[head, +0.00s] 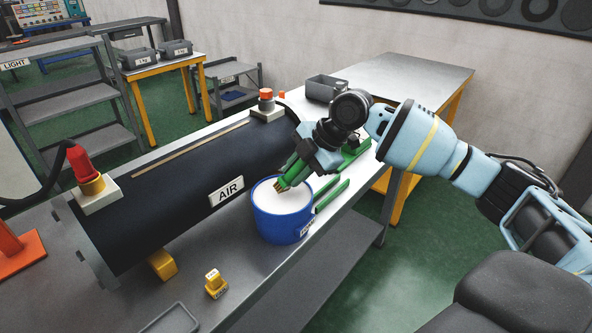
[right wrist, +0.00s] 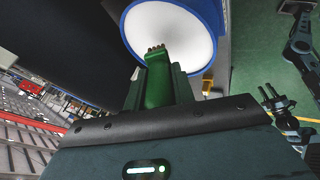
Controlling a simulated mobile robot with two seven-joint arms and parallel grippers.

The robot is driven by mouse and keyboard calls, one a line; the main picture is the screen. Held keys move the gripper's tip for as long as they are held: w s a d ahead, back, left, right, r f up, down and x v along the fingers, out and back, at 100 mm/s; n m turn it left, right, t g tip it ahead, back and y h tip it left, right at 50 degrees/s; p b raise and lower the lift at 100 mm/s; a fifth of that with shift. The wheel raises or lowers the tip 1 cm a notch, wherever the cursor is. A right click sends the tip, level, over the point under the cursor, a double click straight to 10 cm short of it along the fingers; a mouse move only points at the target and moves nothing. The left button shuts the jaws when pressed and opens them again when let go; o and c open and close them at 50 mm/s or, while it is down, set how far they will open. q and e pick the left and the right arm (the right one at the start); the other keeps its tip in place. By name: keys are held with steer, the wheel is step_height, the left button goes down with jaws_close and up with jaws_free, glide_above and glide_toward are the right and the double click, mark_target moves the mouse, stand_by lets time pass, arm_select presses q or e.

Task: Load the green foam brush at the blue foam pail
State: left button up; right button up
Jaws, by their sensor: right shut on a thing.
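The blue foam pail (head: 281,226), filled with white foam, stands on the grey bench in front of the black cylinder. My right gripper (head: 299,166) is shut on the green foam brush (head: 293,172) and holds it tilted, bristles down, over the pail's back rim area. In the right wrist view the green brush (right wrist: 156,85) points at the white foam of the pail (right wrist: 175,32). I cannot tell whether the bristles touch the foam.
The black cylinder marked AIR (head: 190,190) lies along the bench behind the pail. Green bars (head: 332,193) lie right of the pail. A grey bin (head: 325,88) stands behind.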

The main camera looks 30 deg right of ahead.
arm_select(q)
steer(key=shift+s+f, duration=0.1)
steer(key=shift+f, duration=0.1)
arm_select(e)
steer(key=shift+f, duration=0.55)
stand_by(0.6)
arm_select(q)
steer(key=shift+r, duration=0.1)
arm_select(e)
steer(key=shift+r, duration=0.1)
